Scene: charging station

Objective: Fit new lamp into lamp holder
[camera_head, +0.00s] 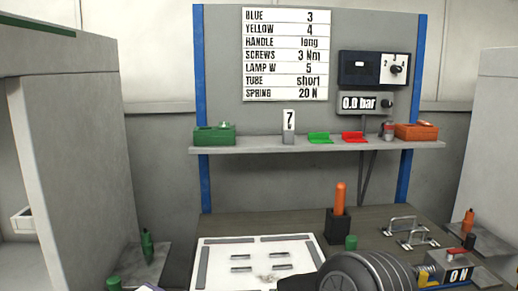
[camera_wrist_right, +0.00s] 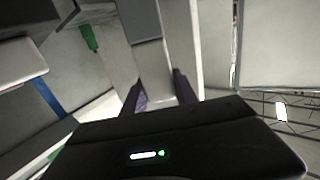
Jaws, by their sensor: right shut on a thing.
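My right gripper (camera_wrist_right: 158,95) is shut, with its two dark fingers pointing away in the wrist view. A small pale, glassy thing (camera_head: 268,278) shows at its tip in the head view, over the white board. It looks like the new lamp, but its shape is hard to make out. My right arm covers the front middle of the table. A small purplish piece at the bottom left of the head view may be my left gripper (camera_head: 147,287); its jaws cannot be made out. I cannot pick out the lamp holder for certain.
A white board (camera_head: 222,243) with grey bars lies on the table (camera_head: 380,222). A black block (camera_head: 338,227) holds an orange handle. Metal handles (camera_head: 405,228) and an ON box (camera_head: 459,274) stand right. The shelf (camera_head: 262,148) carries a green bin (camera_head: 212,137) and an orange bin (camera_head: 415,132).

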